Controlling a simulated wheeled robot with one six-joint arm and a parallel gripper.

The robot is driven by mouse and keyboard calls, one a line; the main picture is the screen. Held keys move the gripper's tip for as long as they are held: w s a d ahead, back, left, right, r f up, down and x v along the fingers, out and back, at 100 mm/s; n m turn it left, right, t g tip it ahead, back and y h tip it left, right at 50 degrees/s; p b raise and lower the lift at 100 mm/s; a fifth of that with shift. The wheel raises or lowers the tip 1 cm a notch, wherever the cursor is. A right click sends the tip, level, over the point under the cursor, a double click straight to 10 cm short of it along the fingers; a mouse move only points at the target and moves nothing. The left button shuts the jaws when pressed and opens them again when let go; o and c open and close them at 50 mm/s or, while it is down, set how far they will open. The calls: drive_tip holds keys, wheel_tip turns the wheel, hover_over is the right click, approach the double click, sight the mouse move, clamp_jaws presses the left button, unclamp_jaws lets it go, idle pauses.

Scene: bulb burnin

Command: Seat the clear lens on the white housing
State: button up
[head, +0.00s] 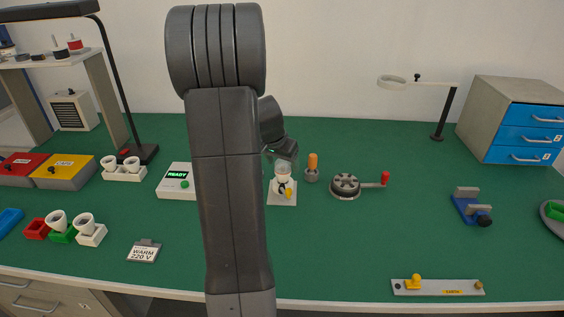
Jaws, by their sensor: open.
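A small white housing (282,178) stands upright in a fixture with a pale square base (284,199), right of my arm near the middle of the table. Something clear and pale, which looks like the clear lens (285,160), shows just above the housing, below my gripper. I cannot tell whether it touches the housing all round or sits level. My gripper (281,153) is open, close above the housing and around or beside the clear piece. My arm hides part of the gripper, and the fingertips are too small to make out well.
An orange-handled tool (312,165) stands close right of the fixture, with a round crank device (346,185) beyond it. A box reading READY (175,181) is left of my arm.

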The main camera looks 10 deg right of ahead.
drive_tip(key=v, duration=1.4)
drive_tip(key=shift+s+f, duration=0.1)
drive_tip(key=shift+f, duration=0.05)
drive_tip(key=x, duration=1.4)
drive_tip(key=shift+r, duration=0.3)
